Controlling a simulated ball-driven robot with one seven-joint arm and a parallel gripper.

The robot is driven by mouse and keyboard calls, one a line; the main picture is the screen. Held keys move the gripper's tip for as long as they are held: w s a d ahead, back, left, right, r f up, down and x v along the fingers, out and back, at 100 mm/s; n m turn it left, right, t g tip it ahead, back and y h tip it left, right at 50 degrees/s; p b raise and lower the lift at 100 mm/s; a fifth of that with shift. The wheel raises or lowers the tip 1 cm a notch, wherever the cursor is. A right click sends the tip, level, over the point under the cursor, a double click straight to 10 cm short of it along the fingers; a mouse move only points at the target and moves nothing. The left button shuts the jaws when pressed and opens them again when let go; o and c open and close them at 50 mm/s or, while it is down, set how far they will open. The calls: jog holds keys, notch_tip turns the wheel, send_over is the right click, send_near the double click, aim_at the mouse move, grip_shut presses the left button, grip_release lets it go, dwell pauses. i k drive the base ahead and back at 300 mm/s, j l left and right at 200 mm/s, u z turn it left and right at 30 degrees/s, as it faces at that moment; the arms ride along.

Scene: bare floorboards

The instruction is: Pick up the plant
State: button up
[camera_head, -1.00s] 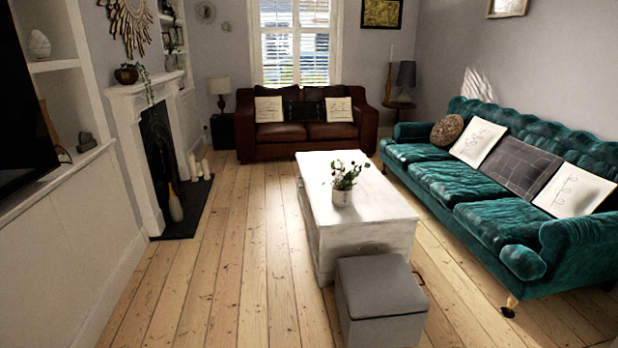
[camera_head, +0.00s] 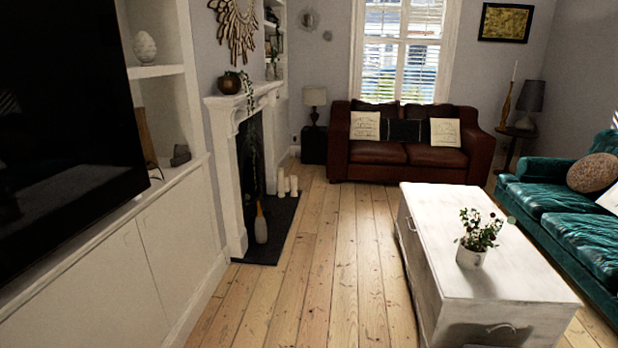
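A leafy green plant (camera_head: 482,231) in a small white pot (camera_head: 470,257) stands upright on a white chest-like coffee table (camera_head: 505,285), right of centre. Another plant, trailing from a dark round pot (camera_head: 230,83), sits on the white mantelpiece (camera_head: 245,98) at the left. My gripper is not in view.
A clear strip of floorboards (camera_head: 340,270) runs between the coffee table and the fireplace side. A white cabinet (camera_head: 105,285) and dark television (camera_head: 60,130) fill the left. A brown sofa (camera_head: 400,160) stands at the back, a green sofa (camera_head: 570,200) at the right.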

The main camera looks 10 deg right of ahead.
aim_at(474, 245)
jog(key=i+j+u, duration=0.2)
jog(key=i, duration=1.85)
jog(key=i+l+z, duration=0.3)
jog(key=i, duration=0.2)
jog(key=i+l+z, duration=0.25)
jog(key=i, duration=0.35)
jog(key=i+l+z, duration=0.1)
jog(key=i+z, duration=0.2)
jog(key=i, duration=0.25)
jog(key=i+l, duration=0.3)
jog(key=i, duration=0.25)
